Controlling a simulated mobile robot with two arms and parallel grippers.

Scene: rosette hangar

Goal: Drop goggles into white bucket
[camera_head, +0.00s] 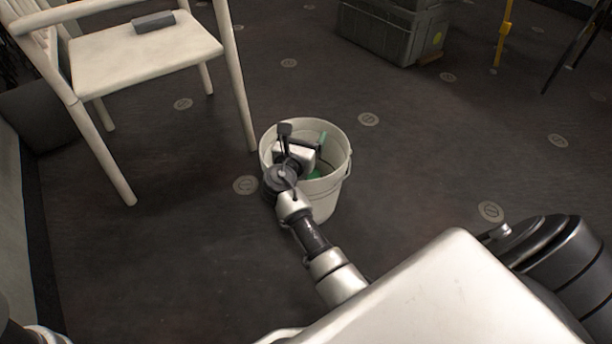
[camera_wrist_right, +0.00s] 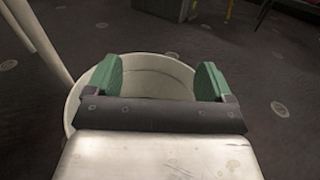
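The white bucket (camera_head: 332,196) stands upright on the dark floor near the middle of the head view. Its rim and inner wall also show in the right wrist view (camera_wrist_right: 160,66). My right gripper (camera_head: 318,156) is over the bucket's mouth. Its green fingers are spread wide apart, with nothing between them in the right wrist view (camera_wrist_right: 158,80). I see no goggles in either view. The near part of the bucket's inside is hidden behind my right gripper. My left gripper is not in view.
A white chair (camera_head: 150,55) stands left of the bucket, one leg close to its rim. A small dark grey block (camera_head: 153,22) lies on its seat. A grey crate (camera_head: 392,35) stands at the back. Open floor lies right of the bucket.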

